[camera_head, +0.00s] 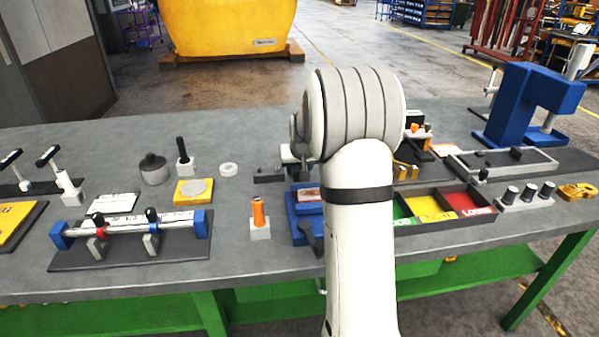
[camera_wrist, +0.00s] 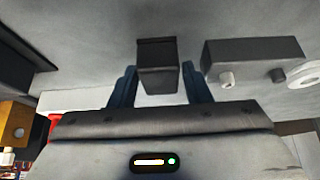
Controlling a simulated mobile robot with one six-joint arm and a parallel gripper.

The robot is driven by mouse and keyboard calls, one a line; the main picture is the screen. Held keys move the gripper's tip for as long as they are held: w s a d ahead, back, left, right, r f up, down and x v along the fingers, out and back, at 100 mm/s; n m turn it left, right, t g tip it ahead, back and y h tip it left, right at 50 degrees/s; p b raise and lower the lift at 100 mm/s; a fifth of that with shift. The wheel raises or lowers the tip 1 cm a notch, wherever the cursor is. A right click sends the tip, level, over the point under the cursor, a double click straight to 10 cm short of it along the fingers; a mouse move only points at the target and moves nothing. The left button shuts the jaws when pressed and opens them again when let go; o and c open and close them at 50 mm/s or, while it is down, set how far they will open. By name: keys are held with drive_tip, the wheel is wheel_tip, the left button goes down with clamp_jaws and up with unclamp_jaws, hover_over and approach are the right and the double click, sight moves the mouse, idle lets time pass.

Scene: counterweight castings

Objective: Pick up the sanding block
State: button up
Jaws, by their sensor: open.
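In the wrist view, a dark grey block (camera_wrist: 157,62), which looks like the sanding block, stands on the grey bench top. My gripper (camera_wrist: 159,72) is open, with one blue finger on each side of the block. A gap shows on both sides, so the fingers do not appear to touch it. In the head view, my arm covers most of the gripper and the spot where the block stands, and I cannot make out the block there with certainty.
In the wrist view, a grey block with two knobs (camera_wrist: 252,54) sits close right of the fingers, with a white ring (camera_wrist: 305,75) beyond.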

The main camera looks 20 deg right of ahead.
drive_tip(key=shift+c, duration=0.4)
drive_tip(key=c, duration=0.7)
wheel_tip(320, 180, up, 10)
drive_tip(key=shift+r, duration=0.1)
drive_tip(key=o, duration=0.5)
drive_tip(key=c, duration=0.4)
